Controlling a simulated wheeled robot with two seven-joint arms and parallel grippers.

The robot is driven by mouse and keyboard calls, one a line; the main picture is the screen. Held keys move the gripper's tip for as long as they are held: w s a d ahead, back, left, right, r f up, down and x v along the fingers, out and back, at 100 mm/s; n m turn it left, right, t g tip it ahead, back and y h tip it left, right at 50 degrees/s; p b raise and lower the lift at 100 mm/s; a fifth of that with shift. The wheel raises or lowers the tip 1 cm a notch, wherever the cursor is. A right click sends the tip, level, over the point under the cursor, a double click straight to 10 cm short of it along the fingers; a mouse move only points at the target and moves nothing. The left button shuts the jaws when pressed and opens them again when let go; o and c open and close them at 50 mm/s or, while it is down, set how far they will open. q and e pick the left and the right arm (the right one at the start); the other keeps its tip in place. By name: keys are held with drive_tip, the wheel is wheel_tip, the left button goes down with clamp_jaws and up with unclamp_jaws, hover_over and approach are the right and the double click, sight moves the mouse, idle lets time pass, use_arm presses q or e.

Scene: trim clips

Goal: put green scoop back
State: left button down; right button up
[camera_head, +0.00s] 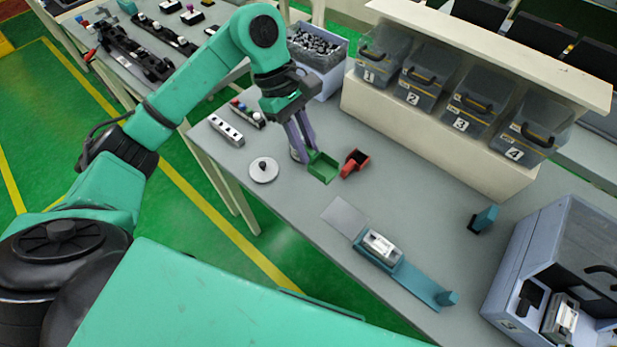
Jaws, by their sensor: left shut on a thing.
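The green scoop (322,167) is a small open tray at the fingertips of my left gripper (304,155). My left gripper reaches down over the table and is shut on the scoop. I cannot tell whether the scoop touches the tabletop. A red scoop (355,162) lies just right of the green one, a small gap apart. A grey cylindrical holder shows partly behind the fingers and is mostly hidden. My right gripper is not in view.
Numbered clear bins (420,83) stand in a cream shelf (430,135) behind. A box of small parts (318,50) is at the back. A round white lid (264,170) and a teal fixture (405,272) are on the table (290,215). A grey machine (560,240) stands right.

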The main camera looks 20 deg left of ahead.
use_arm(q)
wheel_tip(320, 180, down, 11)
drive_tip(key=p, duration=0.2)
drive_tip(key=shift+s+f+p, duration=0.1)
drive_tip(key=shift+f+p, duration=0.05)
drive_tip(key=shift+p, duration=0.25)
drive_tip(key=shift+f, duration=0.4)
drive_tip(key=shift+a+f+b, duration=0.1)
drive_tip(key=shift+f+b, duration=0.05)
drive_tip(key=shift+b, duration=0.15)
drive_tip(key=c, duration=0.8)
unclamp_jaws()
